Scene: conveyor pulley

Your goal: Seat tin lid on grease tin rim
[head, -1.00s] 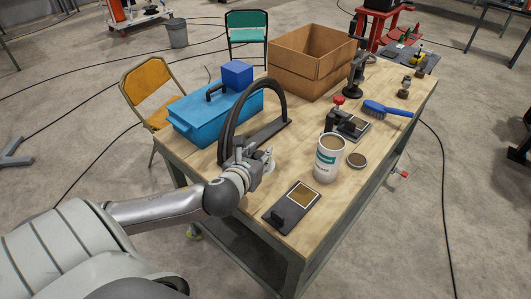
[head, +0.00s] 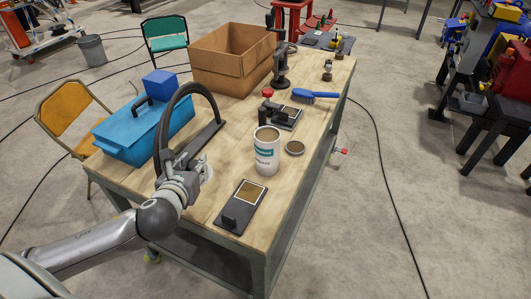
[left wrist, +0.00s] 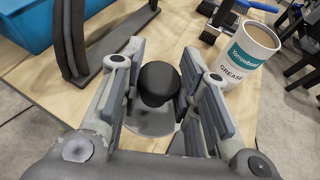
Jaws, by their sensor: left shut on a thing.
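The grease tin (head: 267,157) stands upright and open on the table, white with a teal label and brown grease inside. It also shows at the upper right of the left wrist view (left wrist: 240,62). My left gripper (head: 198,175) is left of the tin, beside the black arch. In the left wrist view its fingers (left wrist: 160,82) are shut around a black round knob on a grey disc, which looks like the tin lid (left wrist: 150,118). The disc's underside is hidden. The tin and the held lid are apart. My right gripper is not in view.
A dark plate with a tan square (head: 240,206) lies in front. A black arch (head: 210,134), blue toolbox (head: 130,132), cardboard box (head: 222,72) and blue brush (head: 316,95) are also on the table.

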